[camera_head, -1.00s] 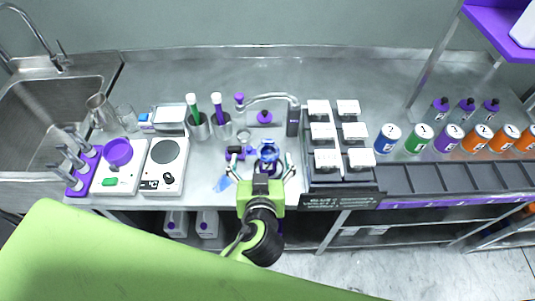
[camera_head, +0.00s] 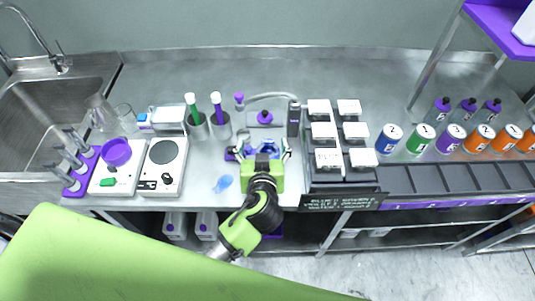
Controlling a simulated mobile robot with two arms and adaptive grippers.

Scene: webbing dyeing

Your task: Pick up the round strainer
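My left gripper (camera_head: 264,153) reaches over the front middle of the steel counter. Its fingers look spread, one on each side of a blue round thing (camera_head: 265,148). I cannot tell whether they touch it. The gripper body hides its lower part. A small pale ring (camera_head: 243,135) lies just behind the left finger. I cannot tell for certain which of these two is the round strainer. My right gripper is not in view.
A black rack with white-lidded boxes (camera_head: 323,131) stands close to the gripper's right.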

